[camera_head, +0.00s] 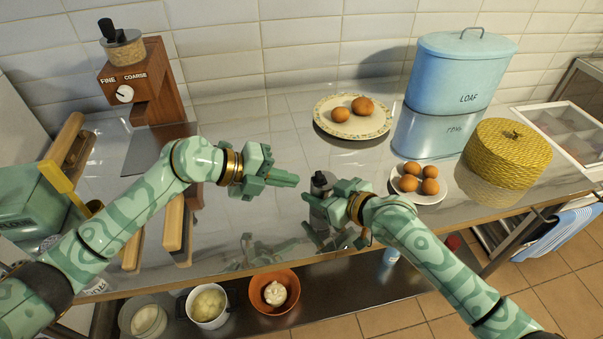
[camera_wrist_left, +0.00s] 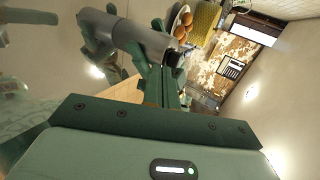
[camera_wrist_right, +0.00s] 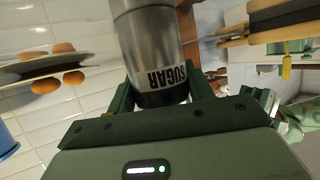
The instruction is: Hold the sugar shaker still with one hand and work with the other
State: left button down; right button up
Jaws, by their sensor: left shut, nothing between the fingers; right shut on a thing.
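The sugar shaker (camera_head: 322,184) is a grey metal cylinder with a dark top, standing about upright over the shiny steel counter. Its SUGAR label (camera_wrist_right: 167,76) faces the right wrist camera. My right gripper (camera_head: 326,200) is shut around its body from the right. My left gripper (camera_head: 292,179) is shut and empty, its fingertips just left of the shaker's top. In the left wrist view the shaker (camera_wrist_left: 142,40) lies just beyond the left fingers; I cannot tell whether they touch it. The shaker's base is partly hidden by the right gripper.
A plate with brown eggs (camera_head: 352,131), a small plate of eggs (camera_head: 436,198), a blue LOAF bin (camera_head: 457,75) and a yellow basket (camera_head: 508,150) stand behind and right. A wooden grinder (camera_head: 150,85) stands at left. Bowls (camera_head: 290,308) sit on the shelf below.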

aim_at(321, 174)
pick_arm(q)
jog(key=shift+w+d+r, duration=0.1)
jog(key=shift+w+d, duration=0.25)
jog(key=shift+d, duration=0.45)
jog(key=shift+w+d, duration=0.3)
jog(key=shift+d, duration=0.5)
jog(key=shift+w+d, duration=0.25)
jog(key=shift+d, duration=0.5)
jog(key=shift+w+d, duration=0.25)
jog(key=shift+d, duration=0.45)
pick_arm(e)
jog(key=shift+a, duration=0.1)
pick_arm(q)
jog(key=shift+s+a, duration=0.1)
jog(key=shift+a, duration=0.15)
jog(key=a+f+v, duration=0.1)
jog(key=v, duration=1.2)
jog(key=shift+f, duration=0.25)
